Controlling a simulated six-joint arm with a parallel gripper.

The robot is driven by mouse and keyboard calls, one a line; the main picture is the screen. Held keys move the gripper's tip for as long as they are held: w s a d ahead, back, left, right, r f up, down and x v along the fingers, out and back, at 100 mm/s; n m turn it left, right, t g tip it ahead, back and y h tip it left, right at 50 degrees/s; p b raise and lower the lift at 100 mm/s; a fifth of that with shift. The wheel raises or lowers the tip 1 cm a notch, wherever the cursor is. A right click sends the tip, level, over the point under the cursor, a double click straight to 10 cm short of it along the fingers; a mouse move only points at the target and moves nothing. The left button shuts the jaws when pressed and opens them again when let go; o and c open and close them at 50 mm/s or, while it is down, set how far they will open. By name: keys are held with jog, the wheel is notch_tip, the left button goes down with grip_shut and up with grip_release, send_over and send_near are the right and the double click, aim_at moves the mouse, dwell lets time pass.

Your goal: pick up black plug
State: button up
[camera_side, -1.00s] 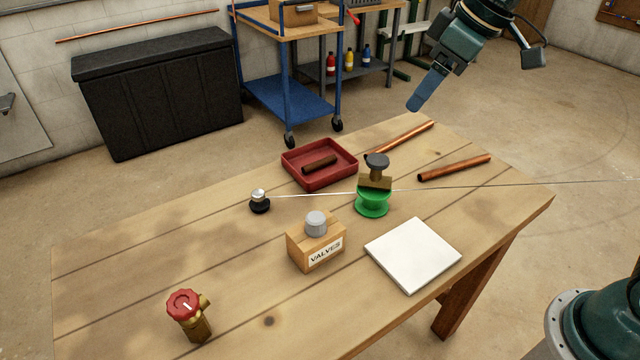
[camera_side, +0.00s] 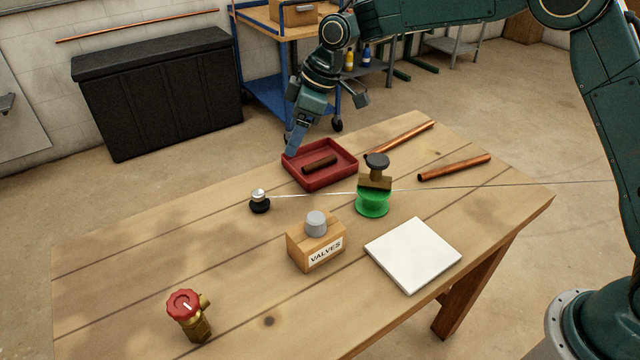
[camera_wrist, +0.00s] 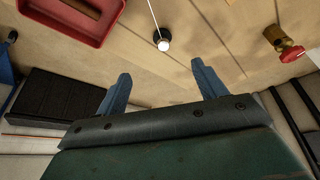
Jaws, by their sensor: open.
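The black plug (camera_side: 259,206) stands on the wooden table, left of the red tray. It has a round black base and a shiny silver knob, and a thin line runs from it to the right. It also shows in the wrist view (camera_wrist: 156,36), beyond the space between my fingertips. My gripper (camera_side: 294,146) is above the table's far edge by the red tray, behind and a little right of the plug. In the wrist view my gripper (camera_wrist: 160,73) has its two blue fingers wide apart with nothing between them.
The red tray (camera_side: 324,182) holds a dark brown cylinder. A green spool (camera_side: 372,204) carries a brass fitting with a dark knob. A VALVES box (camera_side: 303,254) with a grey cap, a white plate (camera_side: 413,254) and a red-handled valve (camera_side: 187,305) stand nearer. Table left of the plug is clear.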

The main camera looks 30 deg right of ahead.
jog(key=n, duration=0.1)
send_near(263, 193)
jog(key=w+v, duration=0.1)
jog(key=v, duration=0.2)
jog(key=shift+s+f, duration=0.15)
jog(key=shift+x, duration=4.25)
jog(key=shift+s+a+f, duration=0.1)
jog(key=shift+s+f, duration=0.05)
jog(key=shift+x, duration=2.5)
